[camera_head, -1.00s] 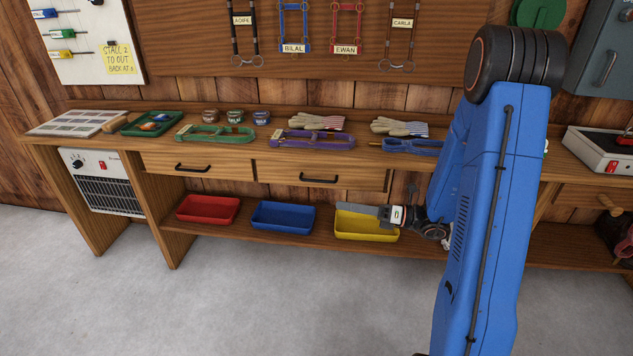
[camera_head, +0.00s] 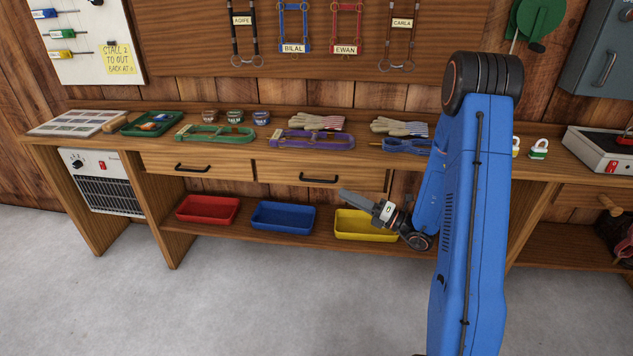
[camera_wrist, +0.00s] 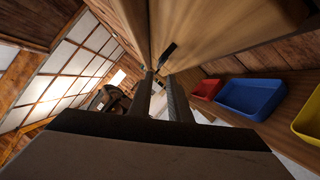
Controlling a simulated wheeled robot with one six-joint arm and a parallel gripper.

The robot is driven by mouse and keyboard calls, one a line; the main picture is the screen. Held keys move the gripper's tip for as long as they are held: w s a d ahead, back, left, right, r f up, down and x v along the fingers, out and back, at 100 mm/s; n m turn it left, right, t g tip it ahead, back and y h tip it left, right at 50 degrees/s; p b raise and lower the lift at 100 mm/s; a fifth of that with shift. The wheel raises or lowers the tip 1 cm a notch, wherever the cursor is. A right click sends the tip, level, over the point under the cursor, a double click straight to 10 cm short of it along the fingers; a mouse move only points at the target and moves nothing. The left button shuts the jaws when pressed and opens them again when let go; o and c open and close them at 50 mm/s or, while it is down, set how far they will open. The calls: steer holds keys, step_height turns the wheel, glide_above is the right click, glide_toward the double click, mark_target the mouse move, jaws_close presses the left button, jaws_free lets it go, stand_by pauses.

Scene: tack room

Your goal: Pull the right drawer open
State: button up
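The right drawer (camera_head: 280,174) of the pair under the bench top is closed, with a flush wooden front and a dark bar handle (camera_head: 319,179). My gripper (camera_head: 346,194) is just right of and below this handle in the head view, pointing up and left, and looks apart from it. In the wrist view, the two fingers of my gripper (camera_wrist: 160,76) are spread with a gap between them. The dark handle (camera_wrist: 168,52) appears just beyond the fingertips, roughly in line with the gap. Nothing is held.
The left drawer (camera_head: 225,167) is closed beside it. Red (camera_head: 207,210), blue (camera_head: 283,217) and yellow (camera_head: 352,226) trays stand on the lower shelf, the yellow one below my gripper. The floor in front is clear.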

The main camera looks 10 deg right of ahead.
mark_target(316, 181)
steer(key=x, duration=1.2)
jaws_close()
